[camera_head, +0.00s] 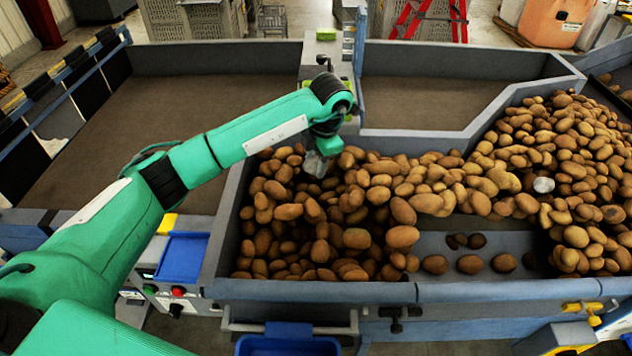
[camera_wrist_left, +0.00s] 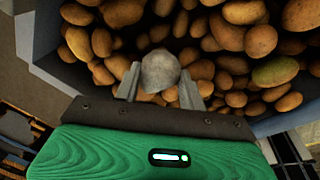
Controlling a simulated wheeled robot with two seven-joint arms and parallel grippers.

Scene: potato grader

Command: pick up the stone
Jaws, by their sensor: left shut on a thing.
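In the left wrist view a pale grey, rounded stone (camera_wrist_left: 160,71) sits between the two fingers of my left gripper (camera_wrist_left: 160,88), which is shut on it. In the head view my left gripper (camera_head: 318,160) hangs at the upper left of the potato bin, over or among the potatoes; the stone there is hard to make out. Brown potatoes (camera_head: 372,195) lie right below and around the gripper. A second pale, roundish thing (camera_head: 543,185) lies on the potato heap at the right. My right gripper is not in view.
The grey bin wall (camera_head: 222,215) runs close along the left of the gripper. A blue tray (camera_head: 182,257) and a control panel with buttons (camera_head: 178,291) sit left of the bin. Empty brown belts (camera_head: 430,100) lie behind. A blue container (camera_head: 287,345) stands below the front edge.

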